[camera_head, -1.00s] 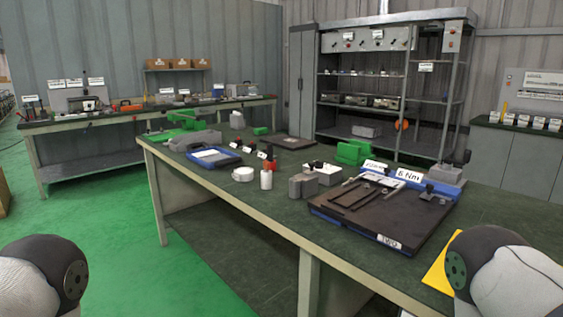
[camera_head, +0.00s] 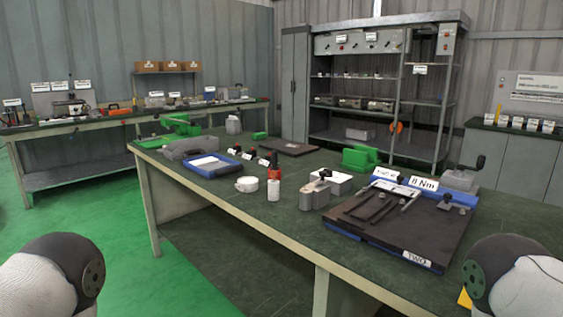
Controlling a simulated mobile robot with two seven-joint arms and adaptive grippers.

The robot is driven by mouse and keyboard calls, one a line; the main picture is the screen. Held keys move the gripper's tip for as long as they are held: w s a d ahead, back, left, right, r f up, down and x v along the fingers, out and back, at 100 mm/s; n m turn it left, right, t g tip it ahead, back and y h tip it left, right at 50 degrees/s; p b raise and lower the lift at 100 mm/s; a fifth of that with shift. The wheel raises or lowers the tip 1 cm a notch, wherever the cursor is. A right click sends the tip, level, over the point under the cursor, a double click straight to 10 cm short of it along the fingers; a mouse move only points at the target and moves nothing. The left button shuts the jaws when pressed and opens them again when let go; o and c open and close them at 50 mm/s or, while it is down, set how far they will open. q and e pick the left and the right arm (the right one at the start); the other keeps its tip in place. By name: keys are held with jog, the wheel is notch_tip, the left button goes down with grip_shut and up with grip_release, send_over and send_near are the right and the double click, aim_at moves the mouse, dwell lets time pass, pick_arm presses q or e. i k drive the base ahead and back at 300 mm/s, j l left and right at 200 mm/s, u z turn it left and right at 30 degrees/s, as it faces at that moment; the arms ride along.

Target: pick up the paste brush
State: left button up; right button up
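I cannot make out the paste brush for certain at this size. On the workbench (camera_head: 300,240) stand a round white pot (camera_head: 247,184), a small white bottle (camera_head: 273,191) and a red item (camera_head: 275,174) close behind the bottle. A grey block (camera_head: 313,196) and a white open box (camera_head: 337,181) stand to their right. Neither of my grippers is in view; only rounded parts of my arms show at the lower left and lower right corners.
A dark board on a blue base (camera_head: 385,222), labelled TWO, takes up the bench's right part. A blue tray (camera_head: 208,166), a grey case (camera_head: 187,148) and green parts (camera_head: 362,157) lie farther back. A shelf rack (camera_head: 375,105) stands behind. Green floor is clear at left.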

aim_at(273, 154)
jog(key=i+j+z, duration=0.2)
jog(key=j, duration=0.2)
jog(key=i+j+z, duration=0.2)
jog(key=j, duration=0.25)
jog(key=i+j+z, duration=0.2)
jog(key=j, duration=0.3)
jog(key=i+j+z, duration=0.2)
jog(key=j, duration=0.25)
jog(key=j+z, duration=0.2)
jog(key=j, duration=0.3)
jog(key=j+z, duration=0.2)
jog(key=j, duration=0.35)
